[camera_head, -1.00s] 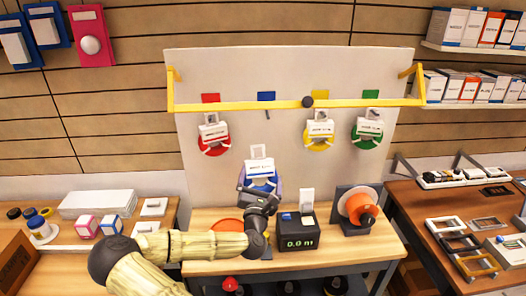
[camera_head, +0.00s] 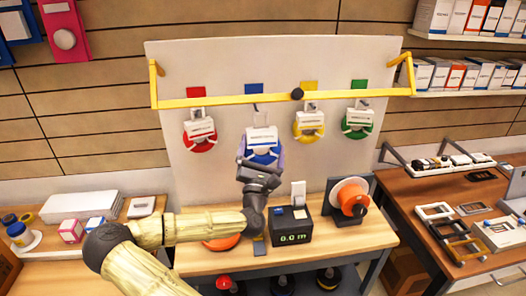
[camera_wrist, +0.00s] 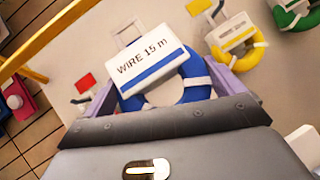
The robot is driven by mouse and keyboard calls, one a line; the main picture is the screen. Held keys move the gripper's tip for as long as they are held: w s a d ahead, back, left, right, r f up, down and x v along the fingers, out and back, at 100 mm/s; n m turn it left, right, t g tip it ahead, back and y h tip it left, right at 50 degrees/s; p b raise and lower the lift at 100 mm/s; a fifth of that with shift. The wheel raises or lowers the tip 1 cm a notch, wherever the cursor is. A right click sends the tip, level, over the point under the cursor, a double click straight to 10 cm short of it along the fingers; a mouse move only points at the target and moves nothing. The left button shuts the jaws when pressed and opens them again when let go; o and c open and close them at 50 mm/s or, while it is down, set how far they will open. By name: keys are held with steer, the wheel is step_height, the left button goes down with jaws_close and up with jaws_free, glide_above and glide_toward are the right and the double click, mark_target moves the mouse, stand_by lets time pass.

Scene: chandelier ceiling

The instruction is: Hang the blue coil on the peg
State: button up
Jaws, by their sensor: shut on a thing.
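The blue coil (camera_head: 263,156) has a white label card (camera_head: 262,139) with a hang loop on top, and the card reads "WIRE 15 m" in the wrist view (camera_wrist: 152,67). My gripper (camera_head: 261,164) is shut on the blue coil (camera_wrist: 195,84) and holds it upright in front of the white board. The blue square (camera_head: 254,88) marks the middle-left place on the board. The peg (camera_head: 256,106) below it shows only in part above the card. Whether the loop touches the peg cannot be told.
A red coil (camera_head: 200,141) hangs at left; a yellow coil (camera_head: 309,126) and a green coil (camera_head: 358,121) hang at right. A yellow bar (camera_head: 228,101) with a dark knob crosses the board. A display box (camera_head: 290,226) and an orange spool (camera_head: 352,198) stand on the bench below.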

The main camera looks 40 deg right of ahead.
steer(key=w+d+f+b, duration=0.1)
steer(key=w+d, duration=0.4)
steer(key=w, duration=0.4)
steer(key=shift+d+f+b, duration=0.25)
steer(key=shift+f+b, duration=0.05)
steer(key=shift+b, duration=0.05)
stand_by(1.1)
stand_by(0.6)
steer(key=o, duration=0.8)
steer(key=shift+o, duration=0.2)
